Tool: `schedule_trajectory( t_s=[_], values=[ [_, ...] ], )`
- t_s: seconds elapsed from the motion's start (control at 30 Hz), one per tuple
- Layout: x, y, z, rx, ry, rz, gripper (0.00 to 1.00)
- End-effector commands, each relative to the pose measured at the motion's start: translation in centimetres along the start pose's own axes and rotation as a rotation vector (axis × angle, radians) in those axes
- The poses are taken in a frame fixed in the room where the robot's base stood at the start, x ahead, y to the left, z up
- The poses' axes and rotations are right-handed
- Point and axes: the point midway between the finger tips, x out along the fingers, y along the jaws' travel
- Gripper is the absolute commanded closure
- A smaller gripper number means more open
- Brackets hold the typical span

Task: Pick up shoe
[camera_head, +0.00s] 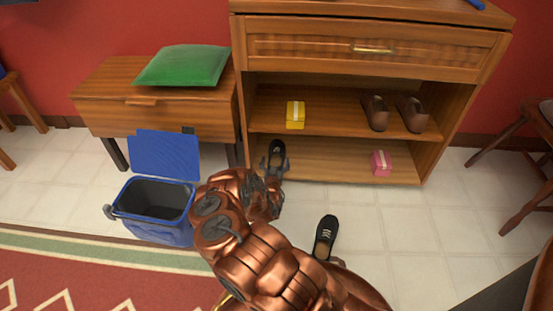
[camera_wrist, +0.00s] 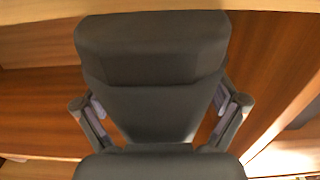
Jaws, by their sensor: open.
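A black shoe (camera_head: 277,148) with a light inside stands on the bottom shelf of the wooden cabinet, at its left end. My gripper (camera_head: 277,170) is at the front of that shelf and overlaps the near part of this shoe. I cannot tell whether it touches it. A second black shoe (camera_head: 323,243) with pale laces lies on the tiled floor, right of my arm, its near end partly hidden. In the wrist view my open gripper (camera_wrist: 161,124) has its fingers apart.
The cabinet (camera_head: 440,160) also holds a pair of brown shoes (camera_head: 377,112), a yellow box (camera_head: 295,113) and a pink box (camera_head: 381,162). A blue bin (camera_head: 165,229) with its lid raised stands left of my arm. A chair (camera_head: 518,125) is at right.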

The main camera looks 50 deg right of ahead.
Motion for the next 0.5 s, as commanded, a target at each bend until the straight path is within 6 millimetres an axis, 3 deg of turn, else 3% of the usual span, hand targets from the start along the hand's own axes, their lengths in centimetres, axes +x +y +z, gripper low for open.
schedule_trajectory(
  t_s=[0.17,0.5],
  values=[
    [0.00,0.04,-0.02,0.000,-0.001,0.001,0.04],
    [-0.02,0.08,-0.01,0.000,-0.001,0.001,0.39]
  ],
)
